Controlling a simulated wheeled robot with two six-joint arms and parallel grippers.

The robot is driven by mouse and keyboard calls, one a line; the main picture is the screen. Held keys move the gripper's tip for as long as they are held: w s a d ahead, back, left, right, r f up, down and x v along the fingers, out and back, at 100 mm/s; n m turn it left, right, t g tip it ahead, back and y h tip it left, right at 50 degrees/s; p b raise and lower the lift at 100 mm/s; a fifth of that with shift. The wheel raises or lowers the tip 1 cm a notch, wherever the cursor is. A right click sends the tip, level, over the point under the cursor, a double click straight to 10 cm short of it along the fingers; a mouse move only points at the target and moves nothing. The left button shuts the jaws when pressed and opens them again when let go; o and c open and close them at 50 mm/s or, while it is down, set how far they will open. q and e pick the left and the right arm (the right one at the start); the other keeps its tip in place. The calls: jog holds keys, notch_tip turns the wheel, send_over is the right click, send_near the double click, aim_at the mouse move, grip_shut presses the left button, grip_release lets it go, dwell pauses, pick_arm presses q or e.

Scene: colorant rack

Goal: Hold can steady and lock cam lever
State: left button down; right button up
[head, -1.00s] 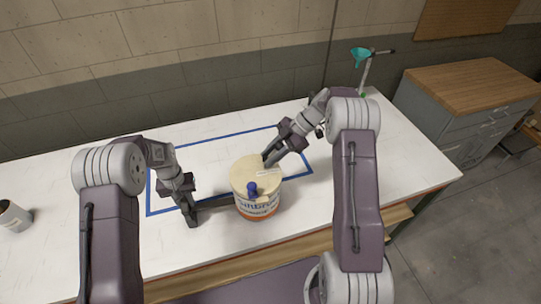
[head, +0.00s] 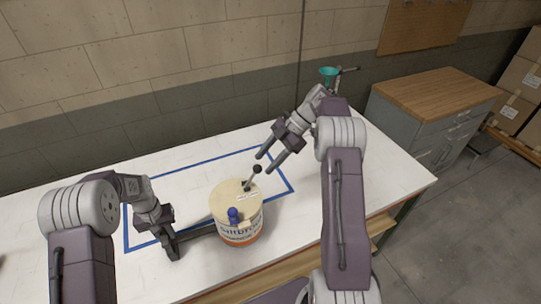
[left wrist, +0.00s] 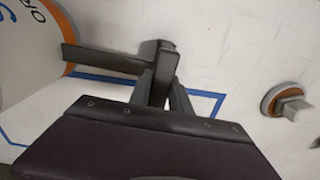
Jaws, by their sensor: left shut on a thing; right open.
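The can (head: 237,222) stands upright on the white table, with a cream top, a printed label and an orange lower band. The cam lever (head: 250,180), with a dark knob, stands up tilted from the can's top. My left gripper (head: 174,248) is shut on a dark handle bar (head: 198,233) that reaches to the can's left side; the bar (left wrist: 105,60) and the can's side (left wrist: 25,50) also show in the left wrist view. My right gripper (head: 268,162) is open and empty, just behind and above the lever knob, apart from it.
Blue tape (head: 127,225) outlines a rectangle on the table (head: 330,205). A teal funnel (head: 328,72) on a stand is at the back right. A wood-topped cabinet (head: 430,88) stands beyond the table. A round orange and grey piece (left wrist: 288,100) shows in the left wrist view.

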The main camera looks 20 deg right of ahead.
pick_arm(q)
jog(key=c, duration=1.1)
grip_release()
pick_arm(e)
jog(key=v, duration=0.3)
pick_arm(q)
notch_tip(320, 180, up, 12)
